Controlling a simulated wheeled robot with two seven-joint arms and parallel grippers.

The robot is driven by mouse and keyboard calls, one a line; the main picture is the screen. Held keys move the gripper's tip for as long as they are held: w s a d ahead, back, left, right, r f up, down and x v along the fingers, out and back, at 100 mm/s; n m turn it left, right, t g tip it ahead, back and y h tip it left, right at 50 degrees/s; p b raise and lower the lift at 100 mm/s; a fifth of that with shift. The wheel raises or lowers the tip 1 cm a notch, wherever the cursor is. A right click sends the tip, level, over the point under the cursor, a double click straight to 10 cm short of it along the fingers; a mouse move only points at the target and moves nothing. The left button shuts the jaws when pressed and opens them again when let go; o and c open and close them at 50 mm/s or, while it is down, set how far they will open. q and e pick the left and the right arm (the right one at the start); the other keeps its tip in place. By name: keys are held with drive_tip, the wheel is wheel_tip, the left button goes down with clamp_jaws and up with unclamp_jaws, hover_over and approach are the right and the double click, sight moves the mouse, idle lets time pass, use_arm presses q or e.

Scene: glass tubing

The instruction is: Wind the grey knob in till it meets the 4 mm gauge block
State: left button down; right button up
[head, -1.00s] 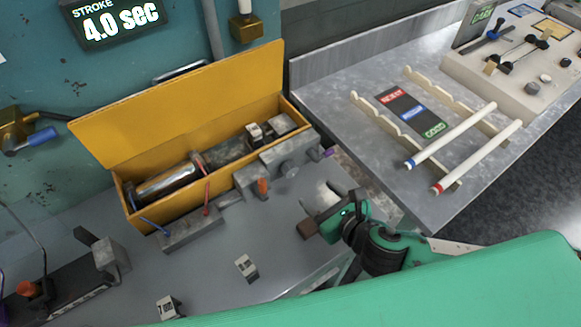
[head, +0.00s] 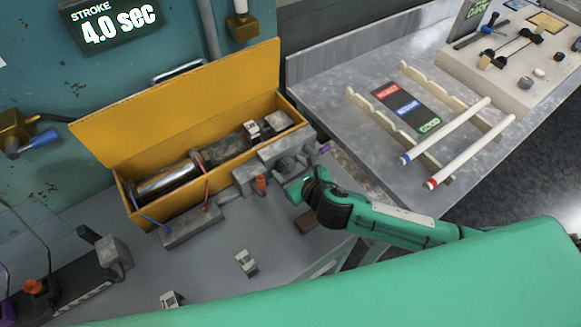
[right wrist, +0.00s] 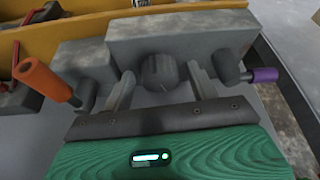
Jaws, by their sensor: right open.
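The round grey knob (right wrist: 160,72) is on the front of a grey block (right wrist: 190,38) in the right wrist view; the knob also shows in the head view (head: 287,164). My right gripper (right wrist: 160,80) is open, with one finger on each side of the knob. Gaps show between the fingers and the knob. A small pale marked block (head: 253,130) sits inside the yellow box, behind the knob's block. Two similar blocks (head: 246,262) (head: 171,299) lie on the bench. Their markings are too small to read. My left gripper is out of view.
The yellow box (head: 150,100) stands open behind the fixture. An orange handle (right wrist: 47,79) and a purple-tipped handle (right wrist: 262,75) flank the knob. A dark brown block (head: 306,221) lies below my right gripper. A side table with white rods (head: 445,130) is at right.

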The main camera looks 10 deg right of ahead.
drive_tip(key=c, duration=1)
drive_tip(key=shift+d+r+m+g+y+p, duration=0.1)
drive_tip(key=shift+m+g+y+p, duration=0.25)
drive_tip(key=shift+m+p, duration=0.35)
drive_tip(key=shift+m+y, duration=0.55)
drive_tip(key=shift+m, duration=0.05)
drive_tip(key=shift+d+f+m+y, duration=0.1)
drive_tip(key=shift+m+y, duration=0.3)
drive_tip(key=shift+m, duration=0.2)
drive_tip(key=shift+d+f+m+y, duration=0.1)
drive_tip(key=shift+m+y, duration=0.3)
drive_tip(key=shift+m, duration=0.2)
drive_tip(key=shift+w+m+g+y+b, duration=0.1)
drive_tip(key=shift+m+g+y+b, duration=0.2)
drive_tip(key=shift+m+y, duration=0.6)
drive_tip(key=shift+m, duration=0.4)
